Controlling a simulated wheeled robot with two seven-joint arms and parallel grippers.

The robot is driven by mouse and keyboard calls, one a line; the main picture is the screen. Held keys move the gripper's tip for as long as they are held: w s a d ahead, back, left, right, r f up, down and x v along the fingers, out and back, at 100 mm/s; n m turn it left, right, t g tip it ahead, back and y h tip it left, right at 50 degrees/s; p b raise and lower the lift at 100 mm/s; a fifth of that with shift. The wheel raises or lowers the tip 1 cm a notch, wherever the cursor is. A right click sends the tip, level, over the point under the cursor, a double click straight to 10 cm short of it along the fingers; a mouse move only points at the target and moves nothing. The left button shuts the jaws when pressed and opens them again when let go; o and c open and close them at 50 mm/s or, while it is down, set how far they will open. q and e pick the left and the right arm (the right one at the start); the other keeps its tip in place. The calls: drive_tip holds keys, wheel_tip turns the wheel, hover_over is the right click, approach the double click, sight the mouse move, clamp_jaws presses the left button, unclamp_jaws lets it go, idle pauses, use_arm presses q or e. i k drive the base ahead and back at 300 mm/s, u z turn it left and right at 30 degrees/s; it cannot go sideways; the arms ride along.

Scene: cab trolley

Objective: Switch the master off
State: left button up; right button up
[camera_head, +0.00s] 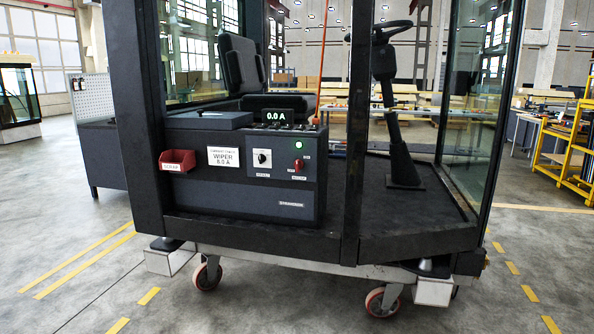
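A dark cab on a wheeled trolley (290,250) stands in front of me. The panel carries a black rotary knob (262,158) on the left and a red master switch (298,165) on the right. A small green lamp (299,144) above the panel is lit. A display (276,116) on top reads 0.0 A. The exact position of the red switch is too small to tell. Neither of my grippers is in view.
A red scrap bin (178,160) and a white label reading WIPER 6.0 A (223,157) are on the console front. A black cab post (355,130) stands right of the panel. A yellow rack (575,150) is far right. The floor in front is clear.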

sight(298, 165)
drive_tip(key=u, duration=1.25)
drive_tip(key=i, duration=1.5)
drive_tip(key=z, duration=0.55)
drive_tip(key=i, duration=1)
drive_tip(key=z, duration=0.8)
